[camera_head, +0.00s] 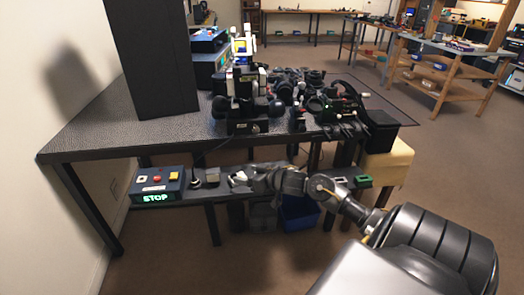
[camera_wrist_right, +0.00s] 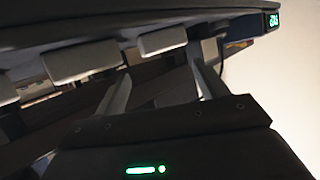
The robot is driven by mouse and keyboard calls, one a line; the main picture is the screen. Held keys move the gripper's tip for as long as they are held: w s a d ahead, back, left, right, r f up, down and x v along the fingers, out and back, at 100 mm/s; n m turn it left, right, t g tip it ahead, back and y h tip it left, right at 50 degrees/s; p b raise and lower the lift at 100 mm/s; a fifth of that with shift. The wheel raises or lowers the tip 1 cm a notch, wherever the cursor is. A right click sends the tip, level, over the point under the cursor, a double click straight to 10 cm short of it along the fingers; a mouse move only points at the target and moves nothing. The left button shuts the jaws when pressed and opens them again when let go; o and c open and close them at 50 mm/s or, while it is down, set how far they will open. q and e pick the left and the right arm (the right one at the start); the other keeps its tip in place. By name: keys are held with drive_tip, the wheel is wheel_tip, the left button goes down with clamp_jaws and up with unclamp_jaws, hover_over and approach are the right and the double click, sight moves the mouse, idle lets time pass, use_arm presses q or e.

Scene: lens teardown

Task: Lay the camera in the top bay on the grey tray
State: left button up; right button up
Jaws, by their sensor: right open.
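My right gripper (camera_head: 243,179) reaches in from the lower right, low in front of the dark table, at the narrow lower bench. In the right wrist view its two fingers (camera_wrist_right: 163,77) stand apart with nothing held between them. A pale grey block (camera_wrist_right: 162,40) on the bench edge shows beyond the fingertips, apart from them. I cannot surely pick out the camera or the grey tray with its top bay in either view. Dark gear crowds the table and may hide them. My left gripper is not in view.
The dark table (camera_head: 100,130) holds a tall black panel (camera_head: 150,55) and cluttered black equipment (camera_head: 245,100). A control box reading STOP (camera_head: 158,187) sits at the lower bench's left end. A blue bin (camera_head: 300,213) stands beneath. The table's front left is bare.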

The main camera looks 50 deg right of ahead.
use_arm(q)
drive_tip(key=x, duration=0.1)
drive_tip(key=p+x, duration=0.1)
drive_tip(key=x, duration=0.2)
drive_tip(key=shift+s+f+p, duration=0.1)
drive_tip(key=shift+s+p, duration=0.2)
use_arm(e)
drive_tip(key=v, duration=0.8)
drive_tip(key=shift+s, duration=0.35)
drive_tip(key=shift+r, duration=0.1)
